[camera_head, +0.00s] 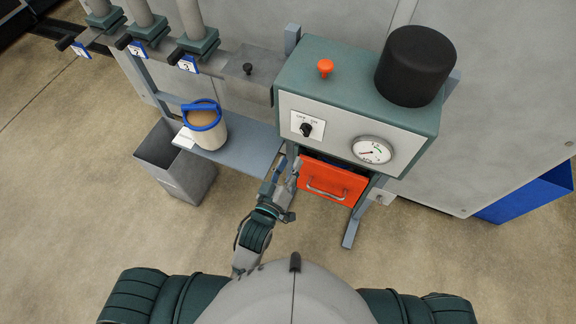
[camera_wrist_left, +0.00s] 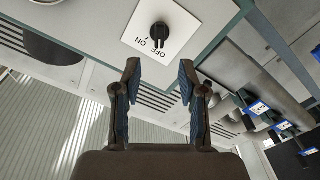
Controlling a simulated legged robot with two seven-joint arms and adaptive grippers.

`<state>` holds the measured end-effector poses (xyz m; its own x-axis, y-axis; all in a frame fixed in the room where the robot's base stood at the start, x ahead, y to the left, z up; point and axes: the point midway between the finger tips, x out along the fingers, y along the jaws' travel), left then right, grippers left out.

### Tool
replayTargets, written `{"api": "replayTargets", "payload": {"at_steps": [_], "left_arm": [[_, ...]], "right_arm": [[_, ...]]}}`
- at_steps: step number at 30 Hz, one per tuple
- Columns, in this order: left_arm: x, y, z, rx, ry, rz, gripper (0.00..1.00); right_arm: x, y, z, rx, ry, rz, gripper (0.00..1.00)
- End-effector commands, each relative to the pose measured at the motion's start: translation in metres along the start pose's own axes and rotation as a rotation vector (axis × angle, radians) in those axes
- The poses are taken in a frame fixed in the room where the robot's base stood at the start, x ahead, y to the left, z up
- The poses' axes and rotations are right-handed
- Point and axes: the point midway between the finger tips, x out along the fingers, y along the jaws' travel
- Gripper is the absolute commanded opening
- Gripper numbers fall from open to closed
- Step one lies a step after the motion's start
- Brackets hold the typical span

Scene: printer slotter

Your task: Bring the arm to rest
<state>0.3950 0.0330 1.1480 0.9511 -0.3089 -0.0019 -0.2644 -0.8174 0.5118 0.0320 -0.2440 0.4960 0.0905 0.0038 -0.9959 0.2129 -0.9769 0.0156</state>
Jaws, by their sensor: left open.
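My left gripper (camera_head: 284,174) is in front of the machine, near the left edge of the red drawer. In the left wrist view its two fingers (camera_wrist_left: 157,85) are apart with nothing between them. The machine (camera_head: 358,76) has a green top and a white front panel with a black rotary switch (camera_head: 307,130) and a round gauge. The switch also shows in the left wrist view (camera_wrist_left: 159,32), just beyond the fingertips and apart from them. My right gripper is not in view.
The red drawer (camera_head: 333,181) with a metal handle sits under the panel. A cup with a blue rim (camera_head: 207,132) stands on a grey shelf (camera_head: 246,146) to the left. A grey bin (camera_head: 174,165) stands beside the shelf. The floor in front is clear.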

Motion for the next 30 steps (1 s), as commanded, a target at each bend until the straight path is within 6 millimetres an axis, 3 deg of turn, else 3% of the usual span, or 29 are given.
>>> {"api": "replayTargets", "payload": {"at_steps": [4,19,22,26,30], "left_arm": [[-0.008,0.000,0.000,0.000,-0.001,0.000,0.42],[-0.008,0.000,0.000,-0.001,0.000,0.000,0.42],[-0.005,-0.004,0.008,0.006,-0.014,-0.005,0.42],[0.005,-0.026,0.056,0.050,-0.097,-0.033,0.42],[0.011,-0.078,0.152,0.132,-0.265,-0.091,0.42]], "right_arm": [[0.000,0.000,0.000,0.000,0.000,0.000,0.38],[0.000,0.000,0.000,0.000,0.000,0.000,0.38],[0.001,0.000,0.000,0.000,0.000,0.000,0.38],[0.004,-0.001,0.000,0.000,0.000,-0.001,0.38],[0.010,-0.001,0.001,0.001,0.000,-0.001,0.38]]}}
